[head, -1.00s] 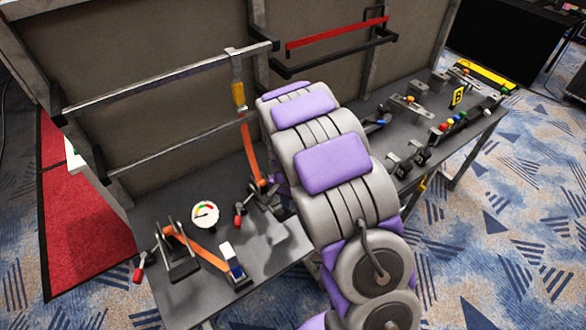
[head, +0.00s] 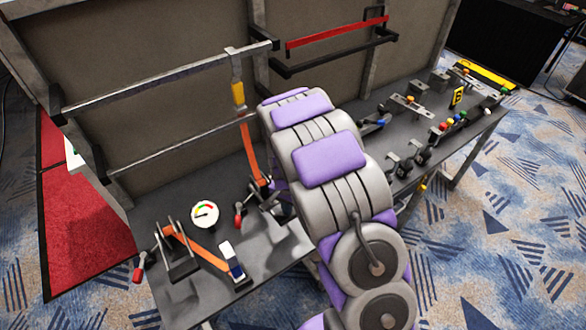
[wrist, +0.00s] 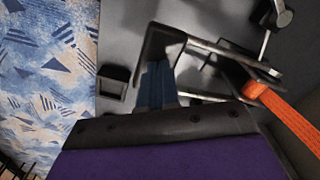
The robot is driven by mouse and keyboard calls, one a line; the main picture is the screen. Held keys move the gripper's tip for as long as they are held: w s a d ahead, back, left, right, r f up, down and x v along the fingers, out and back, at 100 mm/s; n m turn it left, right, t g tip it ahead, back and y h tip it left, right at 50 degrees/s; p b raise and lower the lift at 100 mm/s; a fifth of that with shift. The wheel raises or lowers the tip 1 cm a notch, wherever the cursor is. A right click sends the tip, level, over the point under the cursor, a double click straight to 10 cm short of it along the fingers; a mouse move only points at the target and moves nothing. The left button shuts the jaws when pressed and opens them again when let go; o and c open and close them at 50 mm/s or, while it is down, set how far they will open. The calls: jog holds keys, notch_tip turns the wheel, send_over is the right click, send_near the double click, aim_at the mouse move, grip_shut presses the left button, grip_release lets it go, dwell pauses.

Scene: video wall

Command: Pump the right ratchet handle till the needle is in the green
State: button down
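The right ratchet (head: 260,184) is fixed on the grey bench beside my arm, and its red-tipped handle (head: 239,217) sticks out to the left. Its orange strap (head: 250,150) rises to a yellow fitting on the metal rail. The strap also shows at the right of the wrist view (wrist: 290,117). The round white gauge (head: 205,214) has coloured marks along its top; its dark needle is too small to read surely. My gripper (wrist: 165,125) is close to dark metal ratchet parts in the wrist view. My arm mostly hides it in the head view. Its jaws and any hold are unclear.
A left ratchet (head: 177,253) with a red-tipped handle (head: 139,271) and orange strap stands left of the gauge. A blue-and-white fitting (head: 233,262) is at the bench's front. More fixtures stand to the right.

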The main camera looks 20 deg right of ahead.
jog(key=shift+f+b, duration=0.3)
jog(key=shift+f, duration=3.05)
notch_tip(320, 180, up, 9)
jog(key=p, duration=0.3)
jog(key=shift+p, duration=0.35)
jog(key=shift+r, duration=0.35)
jog(key=shift+s+r, duration=0.1)
jog(key=shift+r, duration=0.2)
jog(key=s+r+n, duration=0.2)
jog(key=s+r, duration=0.5)
jog(key=r, duration=0.4)
jog(key=s+r+n, duration=0.2)
jog(key=s+r, duration=0.2)
jog(key=s, duration=0.5)
jog(key=s+r+n+g, duration=0.1)
jog(key=s+r+n, duration=0.1)
jog(key=s+r, duration=0.3)
jog(key=s+r+n, duration=0.2)
jog(key=s+r, duration=0.3)
jog(key=s, duration=0.8)
jog(key=shift+r+g, duration=0.2)
jog(key=shift+g, duration=0.2)
